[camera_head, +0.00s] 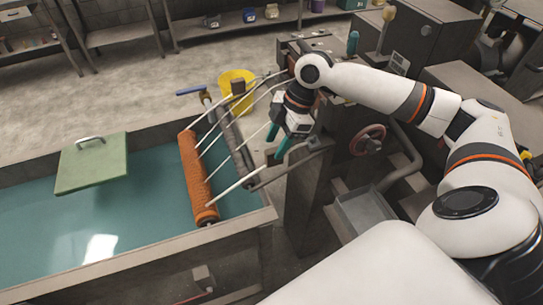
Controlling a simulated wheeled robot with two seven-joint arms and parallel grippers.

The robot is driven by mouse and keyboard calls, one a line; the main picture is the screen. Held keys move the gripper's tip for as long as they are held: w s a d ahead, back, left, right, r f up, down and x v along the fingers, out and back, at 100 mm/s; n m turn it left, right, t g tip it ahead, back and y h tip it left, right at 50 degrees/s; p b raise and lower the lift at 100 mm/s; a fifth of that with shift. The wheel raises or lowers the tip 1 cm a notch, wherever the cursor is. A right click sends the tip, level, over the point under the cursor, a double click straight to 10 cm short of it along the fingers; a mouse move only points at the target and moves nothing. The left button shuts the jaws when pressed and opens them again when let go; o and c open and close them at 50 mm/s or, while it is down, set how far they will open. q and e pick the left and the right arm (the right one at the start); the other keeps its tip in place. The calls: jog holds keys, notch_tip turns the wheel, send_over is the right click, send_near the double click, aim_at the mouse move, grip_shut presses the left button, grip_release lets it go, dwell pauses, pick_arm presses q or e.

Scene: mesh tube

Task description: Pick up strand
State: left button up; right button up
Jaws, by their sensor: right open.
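Several pale strands (239,184) stretch between the orange mesh roller (196,175) in the tank and the dark machine on the right. My right gripper (277,143) has teal fingers that point down and left. It is open, with its fingers apart, close to the machine-side ends of the strands. One strand passes near its fingertips; I cannot tell whether it lies between them or behind them. No strand is seen gripped. My left gripper is not in view.
A yellow bucket (236,82) stands behind. The machine has a red handwheel (368,140) and a metal tray (362,213).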

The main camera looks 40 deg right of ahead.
aim_at(273, 151)
jog(key=p+x, duration=0.1)
jog(key=x, duration=0.2)
jog(key=shift+s+a+f+p, duration=0.15)
jog(key=shift+a+f+p, duration=0.1)
jog(key=shift+a+p, duration=0.15)
jog(key=shift+f, duration=0.35)
jog(key=shift+a+f, duration=0.1)
jog(key=shift+f, duration=0.1)
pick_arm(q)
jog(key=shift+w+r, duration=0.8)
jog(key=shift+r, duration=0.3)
pick_arm(e)
grip_shut()
